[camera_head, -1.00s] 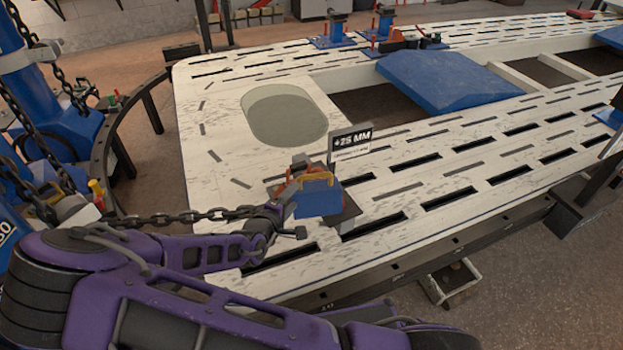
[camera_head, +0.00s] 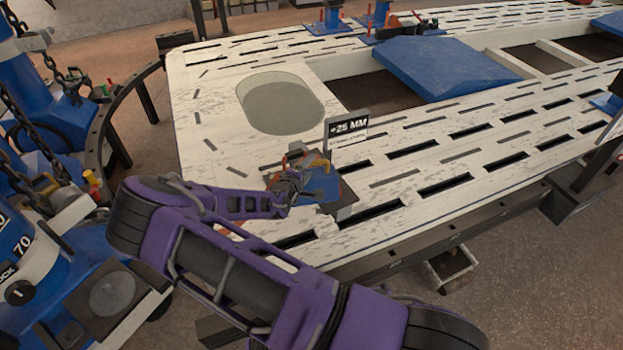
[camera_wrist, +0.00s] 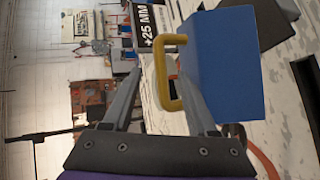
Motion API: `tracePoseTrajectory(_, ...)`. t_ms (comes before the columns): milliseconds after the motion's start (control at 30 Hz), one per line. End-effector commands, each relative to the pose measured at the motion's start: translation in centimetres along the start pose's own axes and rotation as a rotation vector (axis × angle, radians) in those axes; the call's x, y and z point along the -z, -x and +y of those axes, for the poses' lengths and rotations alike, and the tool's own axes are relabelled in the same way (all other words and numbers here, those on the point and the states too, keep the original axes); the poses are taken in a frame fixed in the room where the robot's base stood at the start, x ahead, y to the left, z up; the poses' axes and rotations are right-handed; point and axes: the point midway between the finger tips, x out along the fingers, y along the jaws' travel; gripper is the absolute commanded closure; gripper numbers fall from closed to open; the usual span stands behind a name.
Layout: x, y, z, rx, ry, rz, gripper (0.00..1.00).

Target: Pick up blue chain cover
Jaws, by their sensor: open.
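The blue chain cover (camera_head: 322,188), a blue block with a yellow handle, sits on a dark plate at the near left part of the white bench. In the wrist view its blue body (camera_wrist: 228,65) fills the upper right and its yellow handle (camera_wrist: 167,72) stands out to the left. My gripper (camera_wrist: 160,72) is open, with one finger on each side of the handle in that view. Contact cannot be told. In the head view my gripper (camera_head: 297,186) is right at the cover and partly hides it.
A "+25 MM" sign (camera_head: 346,128) stands just behind the cover. The slotted white bench (camera_head: 215,110) has an oval opening and a large blue panel (camera_head: 445,68) farther back. Blue machinery with hanging chains (camera_head: 50,110) stands at the left.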

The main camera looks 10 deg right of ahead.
Motion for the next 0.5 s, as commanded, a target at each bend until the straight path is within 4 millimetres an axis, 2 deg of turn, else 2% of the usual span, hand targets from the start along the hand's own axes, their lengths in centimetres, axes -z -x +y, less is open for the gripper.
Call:
tracePoseTrajectory(233,0.6,-3.6,-0.2,-0.001,0.0,-0.001,0.42)
tracePoseTrajectory(500,0.7,-4.3,-0.2,0.0,0.001,0.0,0.42)
